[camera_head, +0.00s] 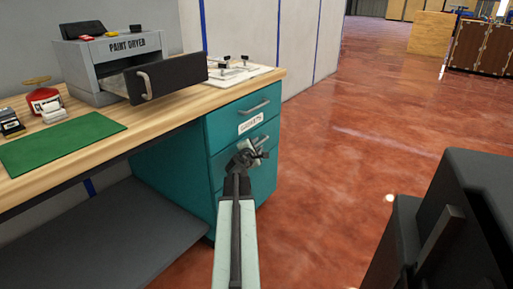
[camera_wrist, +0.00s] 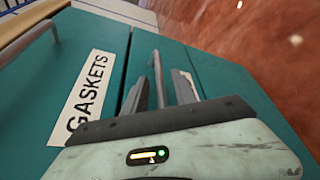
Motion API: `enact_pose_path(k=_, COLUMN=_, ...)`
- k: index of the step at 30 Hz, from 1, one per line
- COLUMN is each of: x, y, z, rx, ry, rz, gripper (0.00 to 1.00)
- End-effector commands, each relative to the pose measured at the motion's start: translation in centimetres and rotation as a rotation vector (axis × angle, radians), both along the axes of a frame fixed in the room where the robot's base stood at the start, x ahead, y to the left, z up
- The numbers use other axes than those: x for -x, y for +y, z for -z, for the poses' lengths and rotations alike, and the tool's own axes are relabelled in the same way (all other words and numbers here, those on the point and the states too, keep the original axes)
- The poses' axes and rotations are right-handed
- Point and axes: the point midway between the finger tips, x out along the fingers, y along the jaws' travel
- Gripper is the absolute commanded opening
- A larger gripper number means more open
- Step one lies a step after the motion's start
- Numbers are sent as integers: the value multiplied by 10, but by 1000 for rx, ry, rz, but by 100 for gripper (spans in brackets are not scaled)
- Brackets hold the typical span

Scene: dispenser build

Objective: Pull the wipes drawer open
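A teal cabinet (camera_head: 167,163) stands under the right end of the workbench. Its top drawer (camera_head: 229,120) is shut and carries a white label (camera_head: 250,123), which reads GASKETS in the wrist view (camera_wrist: 82,100). No label reading wipes is visible. My gripper (camera_head: 254,153) is at the front of the drawer below. The gripper looks open. My arm hides much of the lower drawer fronts in the head view.
A paint dryer (camera_head: 88,65) with its dark drawer (camera_head: 178,77) pulled out stands on the workbench (camera_head: 105,150). A green mat (camera_head: 60,143) and small parts lie nearby. The red floor (camera_head: 340,170) right of the cabinet is clear.

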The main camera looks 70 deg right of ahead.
Motion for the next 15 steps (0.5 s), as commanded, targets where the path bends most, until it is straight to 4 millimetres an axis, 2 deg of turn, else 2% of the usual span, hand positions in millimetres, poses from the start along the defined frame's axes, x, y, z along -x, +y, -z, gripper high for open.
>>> enact_pose_path(k=1, x=-2, y=-9, z=3, rx=0, ry=-1, rz=0, gripper=33)
enact_pose_path(k=3, x=-2, y=-12, z=3, rx=-1, ry=-1, rz=-1, gripper=33)
enact_pose_path(k=9, x=-2, y=-11, z=2, rx=0, ry=-1, rz=-2, gripper=33)
enact_pose_path(k=10, x=-2, y=-11, z=2, rx=0, ry=-1, rz=-2, gripper=27)
enact_pose_path(k=13, x=-2, y=-11, z=2, rx=0, ry=0, rz=-2, gripper=0)
enact_pose_path(k=15, x=-2, y=-11, z=3, rx=0, ry=0, rz=-2, gripper=0)
